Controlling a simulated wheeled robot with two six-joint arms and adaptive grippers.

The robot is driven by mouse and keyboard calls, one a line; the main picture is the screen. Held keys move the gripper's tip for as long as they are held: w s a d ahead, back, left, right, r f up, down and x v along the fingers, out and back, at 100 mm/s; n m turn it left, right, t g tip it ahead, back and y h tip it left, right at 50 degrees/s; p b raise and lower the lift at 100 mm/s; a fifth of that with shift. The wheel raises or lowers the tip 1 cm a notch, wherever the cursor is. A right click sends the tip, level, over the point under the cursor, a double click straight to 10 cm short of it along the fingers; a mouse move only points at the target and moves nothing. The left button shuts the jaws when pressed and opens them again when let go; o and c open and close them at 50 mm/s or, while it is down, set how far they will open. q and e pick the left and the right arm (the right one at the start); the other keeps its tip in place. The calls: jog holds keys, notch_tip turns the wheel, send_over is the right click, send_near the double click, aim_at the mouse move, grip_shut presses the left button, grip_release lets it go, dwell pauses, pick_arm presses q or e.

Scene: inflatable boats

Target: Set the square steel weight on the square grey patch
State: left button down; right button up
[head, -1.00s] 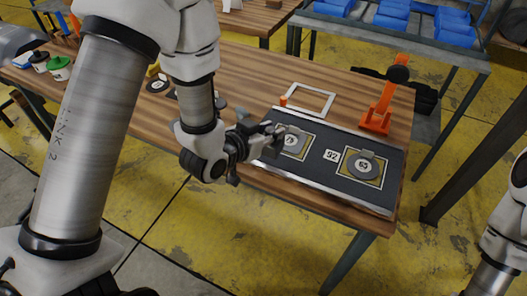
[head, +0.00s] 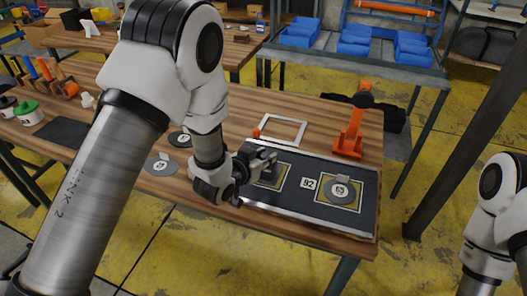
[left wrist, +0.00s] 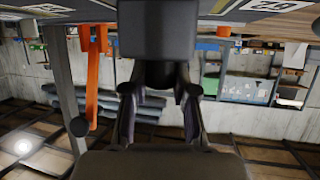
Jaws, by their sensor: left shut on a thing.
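My left gripper (head: 264,158) is over the left end of a black board on the table. In the left wrist view its fingers (left wrist: 162,92) are shut on the narrow grip of a dark grey, square-sided block (left wrist: 158,30), which looks like the square steel weight. In the head view the weight is mostly hidden by the gripper, so I cannot tell whether it touches the board. A flat dark grey patch (head: 62,132) lies at the table's left. My right gripper is out of view.
Behind are a white frame (head: 287,130) and an orange stand (head: 350,135). Grey discs (head: 161,164) and a green-lidded pot (head: 28,112) are left.

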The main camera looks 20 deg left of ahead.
pick_arm(q)
jog(key=c, duration=0.9)
grip_release()
jog(key=shift+s, duration=0.1)
jog(key=shift+r, duration=0.15)
jog(key=p+v, duration=0.5)
jog(key=v, duration=0.7)
jog(key=shift+s, duration=0.1)
